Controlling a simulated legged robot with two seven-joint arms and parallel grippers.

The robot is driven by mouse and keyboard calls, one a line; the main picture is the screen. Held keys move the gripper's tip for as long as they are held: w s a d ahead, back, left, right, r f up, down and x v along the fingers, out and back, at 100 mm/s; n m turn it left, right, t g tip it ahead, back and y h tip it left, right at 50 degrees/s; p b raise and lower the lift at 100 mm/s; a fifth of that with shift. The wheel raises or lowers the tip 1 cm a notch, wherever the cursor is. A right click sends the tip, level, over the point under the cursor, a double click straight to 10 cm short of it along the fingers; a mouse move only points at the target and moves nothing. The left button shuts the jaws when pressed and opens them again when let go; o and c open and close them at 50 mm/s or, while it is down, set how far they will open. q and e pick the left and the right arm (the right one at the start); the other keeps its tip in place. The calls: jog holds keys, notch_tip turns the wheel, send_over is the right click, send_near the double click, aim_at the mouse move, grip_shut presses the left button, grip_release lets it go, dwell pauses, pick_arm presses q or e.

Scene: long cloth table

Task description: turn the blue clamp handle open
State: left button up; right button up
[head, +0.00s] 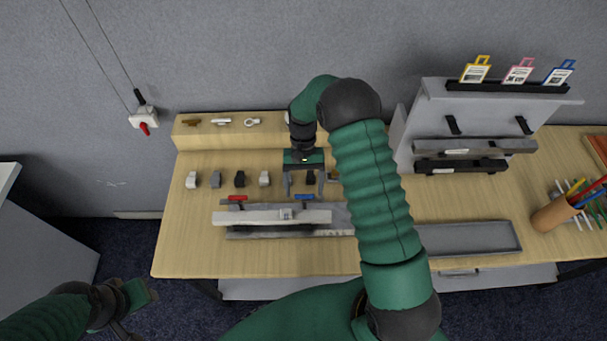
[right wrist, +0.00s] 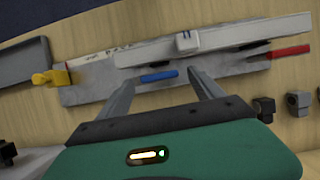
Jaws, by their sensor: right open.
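The blue clamp handle (head: 304,197) is a short bar at the back edge of the fixture on the table. It also shows in the right wrist view (right wrist: 159,75), just beyond and between my fingertips. My right gripper (head: 304,192) is open, pointing down over the handle, with nothing between its fingers. In the right wrist view its two fingers (right wrist: 160,84) are on either side of the handle, and I see no contact. A pale long bar (head: 260,216) lies on the grey fixture plate (right wrist: 105,88). My left gripper (head: 135,297) is low at the left, away from the table.
A red handle (head: 238,198) sits left of the blue one; a yellow handle (right wrist: 52,77) shows in the wrist view. Several small blocks (head: 239,179) stand behind the fixture. A grey tray (head: 468,238), a rack (head: 490,110) and a pen cup (head: 553,215) are to the right.

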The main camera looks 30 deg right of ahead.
jog(key=b+v, duration=0.3)
jog(key=v, duration=1.3)
jog(key=shift+r, duration=0.15)
jog(key=s+a+f+n+t+h+b, duration=0.1)
jog(key=s+a+f+n+t+b, duration=0.1)
jog(key=s+a+f, duration=0.3)
jog(key=s+a+f+n+t+h+b, duration=0.1)
jog(key=s+a+f+n+t+b, duration=0.2)
jog(key=s+a+f, duration=0.3)
jog(key=shift+s+f+n+t+b, duration=0.3)
jog(key=shift+s+n+t, duration=0.4)
jog(key=shift+s, duration=1.85)
jog(key=shift+s+a+r, duration=0.1)
jog(key=shift+s+a, duration=0.05)
jog(key=shift+a, duration=0.2)
jog(key=shift+d, duration=0.1)
